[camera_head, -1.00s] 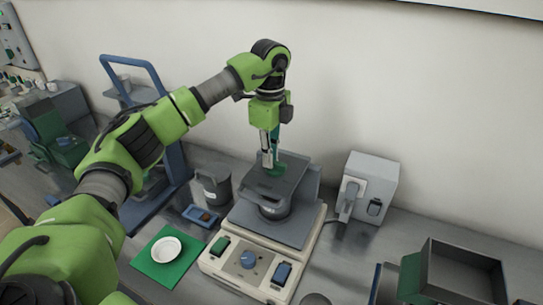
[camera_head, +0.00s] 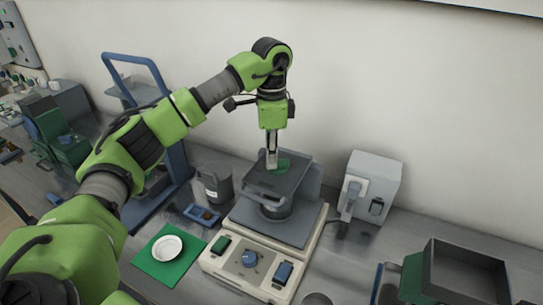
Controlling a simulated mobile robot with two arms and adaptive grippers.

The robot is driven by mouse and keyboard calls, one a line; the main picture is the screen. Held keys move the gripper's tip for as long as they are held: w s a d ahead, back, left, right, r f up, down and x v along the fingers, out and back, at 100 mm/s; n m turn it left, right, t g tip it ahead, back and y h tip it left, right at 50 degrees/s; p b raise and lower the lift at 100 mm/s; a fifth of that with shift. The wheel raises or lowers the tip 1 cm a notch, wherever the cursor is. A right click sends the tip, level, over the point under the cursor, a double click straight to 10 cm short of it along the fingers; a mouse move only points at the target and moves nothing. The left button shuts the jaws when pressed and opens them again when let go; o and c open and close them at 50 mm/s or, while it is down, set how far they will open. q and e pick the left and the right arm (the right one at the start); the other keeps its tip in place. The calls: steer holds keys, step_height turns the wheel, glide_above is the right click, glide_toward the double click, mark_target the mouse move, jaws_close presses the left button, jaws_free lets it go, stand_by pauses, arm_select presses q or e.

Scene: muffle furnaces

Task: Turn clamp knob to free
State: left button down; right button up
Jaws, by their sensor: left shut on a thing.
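The clamp knob (camera_head: 284,165) is green and sits on top of the dark clamp plate (camera_head: 268,181) of the bench device. My left gripper (camera_head: 271,165) points straight down from above and is shut on the knob's left part. The fingers hide some of the knob. Below the plate, a dark round vessel (camera_head: 276,209) stands on the device's grey platform (camera_head: 300,228). My right gripper does not show.
The device's cream base (camera_head: 228,266) carries a blue dial (camera_head: 249,259) and two switches. A white dish (camera_head: 167,248) lies on a green mat (camera_head: 148,268) to the left. A grey box (camera_head: 374,185) stands to the right, and an open dark bin (camera_head: 465,272) at lower right.

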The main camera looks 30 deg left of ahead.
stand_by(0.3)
arm_select(q)
steer(key=c, duration=2.1)
jaws_free()
steer(key=shift+r, duration=0.1)
step_height(320, 180, up, 12)
